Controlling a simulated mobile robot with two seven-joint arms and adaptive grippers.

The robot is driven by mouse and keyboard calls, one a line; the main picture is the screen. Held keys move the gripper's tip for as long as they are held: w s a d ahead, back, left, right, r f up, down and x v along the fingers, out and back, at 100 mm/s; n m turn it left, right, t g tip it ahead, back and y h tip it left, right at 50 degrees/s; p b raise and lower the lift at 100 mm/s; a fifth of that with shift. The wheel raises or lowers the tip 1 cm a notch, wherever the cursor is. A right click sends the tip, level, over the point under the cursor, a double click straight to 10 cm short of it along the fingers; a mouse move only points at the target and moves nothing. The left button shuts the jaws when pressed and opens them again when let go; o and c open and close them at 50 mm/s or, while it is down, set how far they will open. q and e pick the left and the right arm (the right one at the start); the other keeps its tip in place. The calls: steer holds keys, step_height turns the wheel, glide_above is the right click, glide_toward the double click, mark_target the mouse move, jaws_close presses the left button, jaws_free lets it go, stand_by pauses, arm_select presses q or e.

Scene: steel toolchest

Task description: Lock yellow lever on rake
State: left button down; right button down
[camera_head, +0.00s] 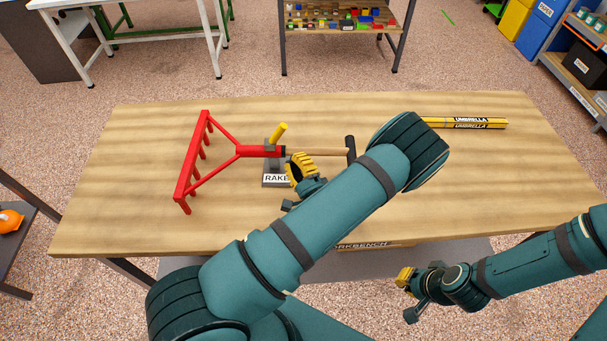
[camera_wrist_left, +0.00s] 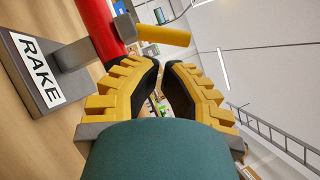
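The red rake (camera_head: 190,165) lies on the workbench with its head to the left. Its red neck (camera_head: 262,151) passes through a grey stand (camera_head: 272,168) labelled RAKE. My left gripper (camera_head: 302,170) is just right of the stand, near the rake's neck. In the left wrist view, its yellow-ribbed fingers (camera_wrist_left: 163,68) nearly meet with nothing held between them. The lever (camera_wrist_left: 163,36) is just beyond the fingertips, apparently untouched. My right gripper (camera_head: 406,288) hangs in front of the bench; its finger gap does not show clearly.
The wooden workbench (camera_head: 120,205) is mostly clear. My left forearm covers the middle right of the bench.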

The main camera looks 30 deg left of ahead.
mark_target(278, 137)
arm_select(q)
steer(key=x, duration=0.6)
steer(key=shift+a+r+n+g+h+p, duration=0.35)
steer(key=shift+n+p, duration=0.15)
steer(key=shift+n, duration=0.3)
steer(key=shift+s+a+r+n+g+p, duration=0.1)
steer(key=shift+a+r+n+g+p, duration=0.1)
steer(key=shift+n+g+p, duration=0.25)
steer(key=shift+s+a+r+n+g+p, duration=0.1)
steer(key=shift+r+n+p, duration=0.1)
steer(key=shift+n, duration=0.45)
steer(key=a+n+h+p, duration=0.1)
steer(key=n, duration=0.1)
steer(key=s+a+n+g+h+p, duration=0.1)
steer(key=n+h, duration=0.1)
steer(key=a+n+h+p, duration=0.1)
steer(key=shift+s+r+n+g+p, duration=0.25)
steer(key=shift+r+n+g+p, duration=0.05)
steer(key=shift+r+n, duration=0.1)
steer(key=shift+s+a, duration=0.1)
steer(key=shift+a, duration=0.05)
